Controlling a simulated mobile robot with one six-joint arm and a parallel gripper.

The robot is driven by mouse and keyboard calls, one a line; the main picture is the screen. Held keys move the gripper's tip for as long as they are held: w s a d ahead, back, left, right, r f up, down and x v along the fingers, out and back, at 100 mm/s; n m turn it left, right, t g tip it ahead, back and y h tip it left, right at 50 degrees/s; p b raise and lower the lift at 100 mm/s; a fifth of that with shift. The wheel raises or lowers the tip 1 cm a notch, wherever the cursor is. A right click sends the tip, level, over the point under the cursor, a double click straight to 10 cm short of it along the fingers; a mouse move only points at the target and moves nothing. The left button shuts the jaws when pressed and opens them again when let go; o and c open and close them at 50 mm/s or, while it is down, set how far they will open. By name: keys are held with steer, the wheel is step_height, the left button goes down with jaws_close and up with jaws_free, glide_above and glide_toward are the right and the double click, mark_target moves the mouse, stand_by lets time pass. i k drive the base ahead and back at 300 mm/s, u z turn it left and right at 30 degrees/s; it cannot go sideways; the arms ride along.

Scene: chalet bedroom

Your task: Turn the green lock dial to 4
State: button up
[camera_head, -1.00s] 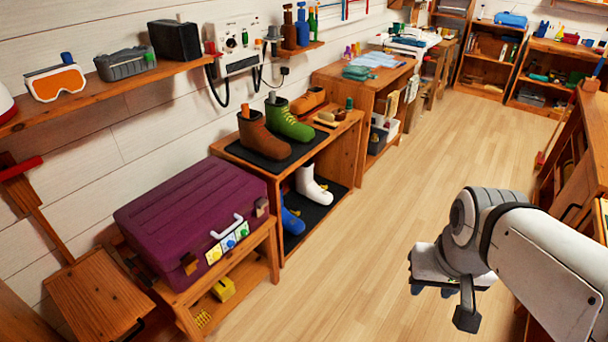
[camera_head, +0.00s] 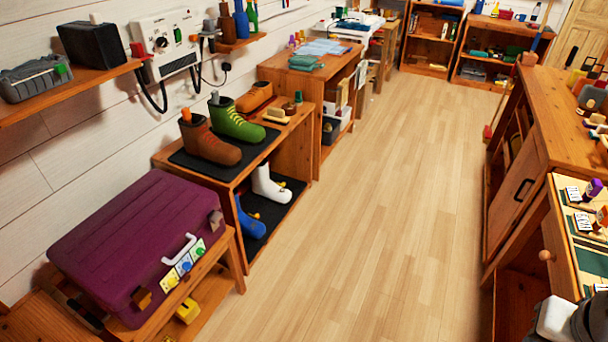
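A purple suitcase (camera_head: 135,240) lies shut on a low wooden bench (camera_head: 221,262) at the lower left. On its front face, below a pale handle (camera_head: 180,250), is a row of three small plates with coloured dials. The green dial (camera_head: 198,252) is at the right end, the blue dial (camera_head: 185,266) is in the middle and the yellow dial (camera_head: 170,281) is at the left end. The numbers on the dials are too small to read. My gripper is not in view; only a white and dark part of my arm shows at the bottom right corner.
A shoe rack (camera_head: 290,157) with several boots stands just beyond the suitcase. A wooden cabinet (camera_head: 518,190) and a counter with green mats (camera_head: 590,262) line the right side. The wooden floor (camera_head: 380,230) between is clear.

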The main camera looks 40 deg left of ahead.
mark_target(200, 252)
steer(key=z, duration=0.25)
steer(key=k, duration=0.75)
steer(key=u, duration=1.75)
steer(key=i, duration=1)
steer(key=u, duration=0.1)
